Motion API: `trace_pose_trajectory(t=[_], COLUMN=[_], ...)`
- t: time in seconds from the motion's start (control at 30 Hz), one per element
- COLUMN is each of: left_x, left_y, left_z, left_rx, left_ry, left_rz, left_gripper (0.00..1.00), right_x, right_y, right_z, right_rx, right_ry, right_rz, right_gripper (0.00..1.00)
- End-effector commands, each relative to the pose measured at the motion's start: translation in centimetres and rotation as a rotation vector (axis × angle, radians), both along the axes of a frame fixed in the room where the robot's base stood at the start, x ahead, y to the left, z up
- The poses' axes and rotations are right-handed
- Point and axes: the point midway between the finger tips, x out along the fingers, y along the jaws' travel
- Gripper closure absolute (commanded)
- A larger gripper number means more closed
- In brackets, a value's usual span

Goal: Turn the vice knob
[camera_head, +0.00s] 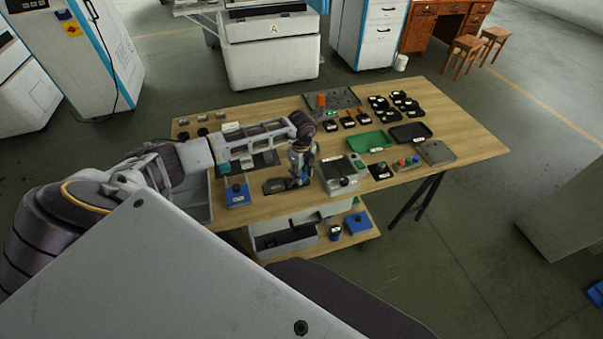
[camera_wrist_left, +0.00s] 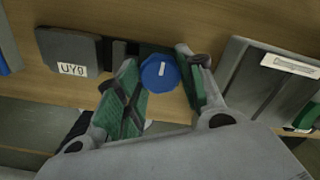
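The vice (camera_head: 274,187) is a low dark block on the near side of the wooden table in the head view. My left gripper (camera_head: 300,180) points down at the vice's right end. In the wrist view my left gripper (camera_wrist_left: 160,82) has its green-padded fingers on both sides of the knob, close to it. Whether both pads touch it is unclear. My right gripper is out of view.
A grey box-like device (camera_head: 340,175) stands close to the right of my left gripper. A blue box (camera_head: 237,194) with a dark knob stands to the left. A green tray (camera_head: 371,141) and a black tray (camera_head: 411,133) lie further right. The table's right end is clear.

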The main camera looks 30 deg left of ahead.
Motion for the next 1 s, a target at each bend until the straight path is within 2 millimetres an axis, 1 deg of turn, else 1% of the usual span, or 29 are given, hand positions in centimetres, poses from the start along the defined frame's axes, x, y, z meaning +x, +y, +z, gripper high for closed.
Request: trace_pose_trajectory(t=[0.03,0.13,0.17,0.37,0.47,0.67,0.87,1.0], left_x=[0.1,0.1,0.1,0.0,0.0,0.1,0.0,0.1], left_y=[0.1,0.0,0.0,0.0,0.0,0.0,0.0,0.1], left_z=[0.1,0.1,0.1,0.0,0.0,0.6,2.5,4.5], left_rx=[0.001,0.0,0.0,0.0,0.0,0.0,0.001,0.0], left_ry=[-0.002,-0.001,-0.001,-0.001,0.0,-0.002,-0.001,-0.003], left_rz=[0.001,0.0,0.0,-0.001,-0.001,-0.001,-0.001,-0.001], left_gripper=[0.55,0.42,0.4,0.4,0.4,0.4,0.4,0.4], right_x=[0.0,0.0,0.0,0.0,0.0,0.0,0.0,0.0], right_y=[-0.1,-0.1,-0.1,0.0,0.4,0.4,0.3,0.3], right_z=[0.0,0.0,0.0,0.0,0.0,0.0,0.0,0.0], right_rx=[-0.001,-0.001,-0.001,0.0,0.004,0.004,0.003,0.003], right_ry=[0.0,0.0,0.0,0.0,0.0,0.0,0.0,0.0], right_rz=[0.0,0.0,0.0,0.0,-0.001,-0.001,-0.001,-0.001], right_gripper=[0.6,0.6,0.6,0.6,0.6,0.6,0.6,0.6])
